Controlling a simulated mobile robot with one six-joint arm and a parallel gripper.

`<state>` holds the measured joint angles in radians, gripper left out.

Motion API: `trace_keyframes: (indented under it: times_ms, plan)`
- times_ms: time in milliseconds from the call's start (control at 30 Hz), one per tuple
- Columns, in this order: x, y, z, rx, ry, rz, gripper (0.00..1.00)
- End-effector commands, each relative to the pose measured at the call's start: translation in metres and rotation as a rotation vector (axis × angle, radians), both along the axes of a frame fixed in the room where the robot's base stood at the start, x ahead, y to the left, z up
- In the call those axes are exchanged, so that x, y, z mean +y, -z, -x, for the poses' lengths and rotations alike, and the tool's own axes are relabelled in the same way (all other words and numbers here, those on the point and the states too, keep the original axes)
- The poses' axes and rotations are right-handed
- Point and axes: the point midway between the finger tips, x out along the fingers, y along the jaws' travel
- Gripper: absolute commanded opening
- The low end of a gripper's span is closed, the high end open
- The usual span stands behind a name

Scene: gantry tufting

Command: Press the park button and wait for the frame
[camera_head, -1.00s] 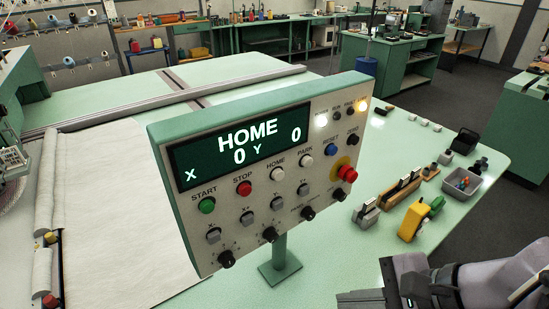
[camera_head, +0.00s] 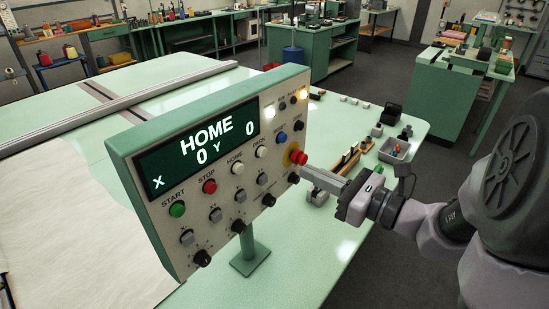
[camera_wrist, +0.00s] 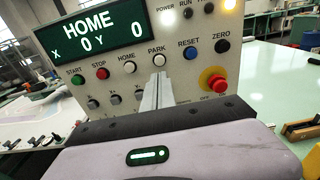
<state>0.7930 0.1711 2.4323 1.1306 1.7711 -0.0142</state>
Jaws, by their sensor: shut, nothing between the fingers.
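The control panel (camera_head: 225,215) stands upright on a post, its display (camera_head: 198,147) reading HOME, X 0, Y 0. The white PARK button (camera_head: 261,152) sits between the white HOME button and the blue RESET button. It also shows in the wrist view (camera_wrist: 158,61), just above my fingertips in the picture. My gripper (camera_head: 306,172) is shut and empty, pointing at the panel from the right. In the head view its tips appear beside the red emergency stop (camera_head: 298,157). In the wrist view the fingers (camera_wrist: 158,80) cover part of the panel below PARK. Contact cannot be told.
The emergency stop with its yellow ring (camera_wrist: 213,80) is close to the right of my fingers. Black knobs (camera_head: 238,226) line the panel's lower part. An orange lamp (camera_head: 303,95) is lit on the panel.

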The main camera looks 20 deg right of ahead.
Motion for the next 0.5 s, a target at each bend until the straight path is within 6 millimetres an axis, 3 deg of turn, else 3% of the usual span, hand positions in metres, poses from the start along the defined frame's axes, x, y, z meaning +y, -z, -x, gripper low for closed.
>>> trace_keyframes:
  times_ms: [300, 500]
  plan:
    - [0.042, 0.004, -0.054, 0.001, -0.005, -0.001, 0.0]
    - [0.056, 0.004, -0.075, 0.0, -0.002, 0.0, 0.0]
